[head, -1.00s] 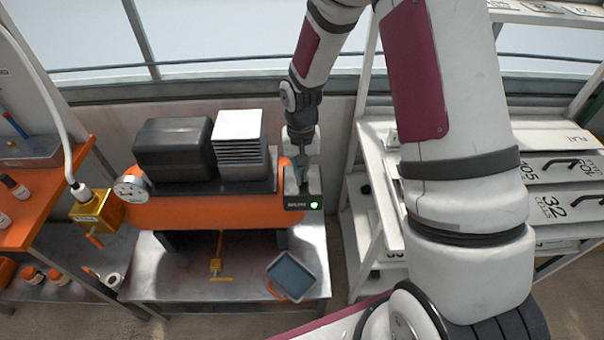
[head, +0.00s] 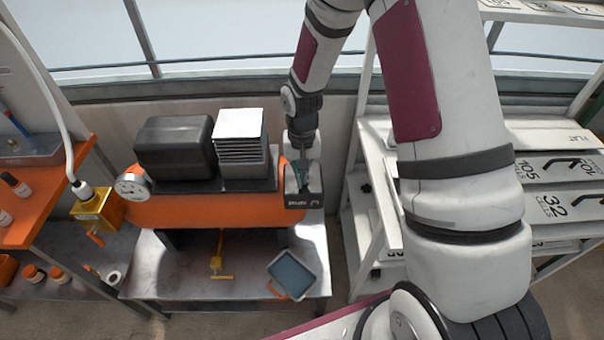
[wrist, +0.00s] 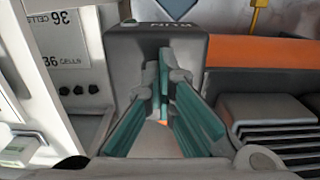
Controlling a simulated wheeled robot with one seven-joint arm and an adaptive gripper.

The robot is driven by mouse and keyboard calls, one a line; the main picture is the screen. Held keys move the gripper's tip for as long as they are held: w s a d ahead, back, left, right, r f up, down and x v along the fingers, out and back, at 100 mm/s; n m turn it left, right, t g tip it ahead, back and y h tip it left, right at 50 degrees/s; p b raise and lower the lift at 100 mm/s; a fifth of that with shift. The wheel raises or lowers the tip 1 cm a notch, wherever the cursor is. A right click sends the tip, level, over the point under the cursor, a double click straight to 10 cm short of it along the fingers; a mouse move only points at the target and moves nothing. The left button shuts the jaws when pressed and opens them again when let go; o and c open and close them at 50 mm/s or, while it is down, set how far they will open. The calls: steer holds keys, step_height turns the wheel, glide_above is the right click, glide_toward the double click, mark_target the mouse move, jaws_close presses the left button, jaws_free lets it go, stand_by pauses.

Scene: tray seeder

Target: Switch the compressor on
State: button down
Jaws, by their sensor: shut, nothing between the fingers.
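The compressor is an orange tank (head: 200,211) with a black cover (head: 173,148), a grey finned block (head: 240,150) and a round gauge (head: 132,187), standing on a metal bench. At its right end is a grey switch box (head: 304,201) with a dark front and white lettering; no green light shows on it. The box also fills the upper middle of the wrist view (wrist: 188,43). My gripper (head: 302,183) points down at the top of the box, its teal fingers shut and empty. The fingers hide part of the box top, so I cannot tell the switch's position or whether they touch it.
A yellow valve block (head: 97,208) with a hose sits left of the tank. A blue-grey tray (head: 291,274) lies on the bench (head: 190,285) below. A white rack (head: 372,215) with labelled plates stands close on the right. An orange shelf (head: 45,205) is at left.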

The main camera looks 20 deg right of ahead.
steer(key=shift+w+d, duration=0.35)
steer(key=shift+w, duration=0.35)
steer(key=shift+r, duration=0.15)
step_height(320, 180, up, 14)
steer(key=shift+a, duration=0.15)
stand_by(0.5)
steer(key=shift+s+a+r+b, duration=0.1)
steer(key=shift+s+a+b, duration=0.3)
steer(key=shift+b, duration=0.55)
